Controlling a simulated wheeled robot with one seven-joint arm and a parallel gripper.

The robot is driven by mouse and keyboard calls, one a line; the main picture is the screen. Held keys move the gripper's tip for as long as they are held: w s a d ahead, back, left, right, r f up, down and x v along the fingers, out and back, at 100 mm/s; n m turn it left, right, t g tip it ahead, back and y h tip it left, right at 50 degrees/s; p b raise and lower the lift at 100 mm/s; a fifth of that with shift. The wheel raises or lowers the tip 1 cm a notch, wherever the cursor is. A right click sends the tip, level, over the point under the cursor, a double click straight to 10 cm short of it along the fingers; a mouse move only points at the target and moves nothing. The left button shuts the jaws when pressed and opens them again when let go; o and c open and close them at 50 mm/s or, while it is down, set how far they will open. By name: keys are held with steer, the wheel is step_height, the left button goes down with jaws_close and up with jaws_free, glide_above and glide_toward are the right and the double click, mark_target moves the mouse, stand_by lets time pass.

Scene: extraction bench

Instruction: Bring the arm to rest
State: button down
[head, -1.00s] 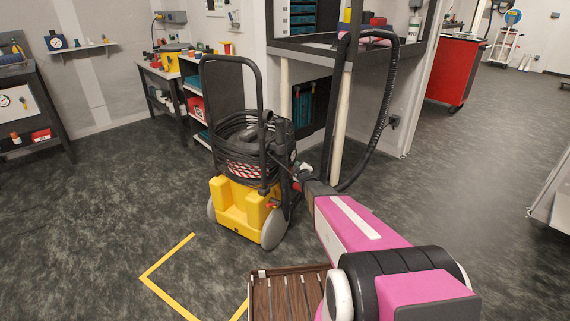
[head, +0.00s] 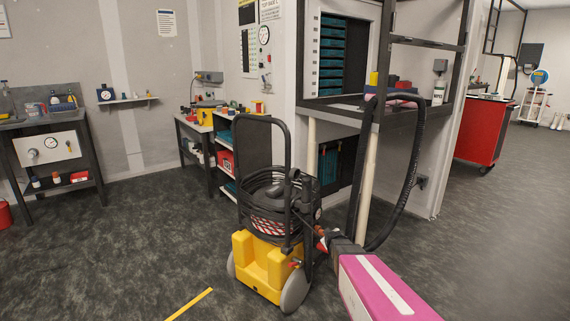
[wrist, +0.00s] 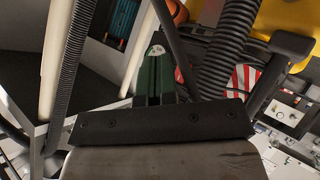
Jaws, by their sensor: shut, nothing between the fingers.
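My pink arm (head: 385,290) reaches in from the lower right of the head view. Its end, my gripper (head: 323,238), is close beside the yellow wheeled machine (head: 262,262) with its black coiled hose. I cannot tell whether they touch. In the wrist view my gripper (wrist: 153,85) shows beyond a dark screwed bracket, shut with nothing held. The ribbed black hose (wrist: 228,45) and a red-and-white striped part (wrist: 244,78) lie behind and to the right of it.
A black frame shelf (head: 375,108) with a looping hose (head: 408,165) stands close behind my arm's end. A red cabinet (head: 483,132) is at the right, workbenches (head: 48,155) at the left. Floor at left and far right is open. A yellow floor line (head: 190,305) lies in front.

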steer(key=s+a+r+m+g, duration=0.1)
steer(key=s+g, duration=0.4)
steer(key=s, duration=0.8)
steer(key=s+a+r+m+g, duration=0.1)
steer(key=s+m+g, duration=0.4)
steer(key=s, duration=0.9)
steer(key=shift+s+a+r+m+g+y, duration=0.15)
steer(key=shift+a+r+m+g+y, duration=0.2)
steer(key=shift+r+g, duration=0.45)
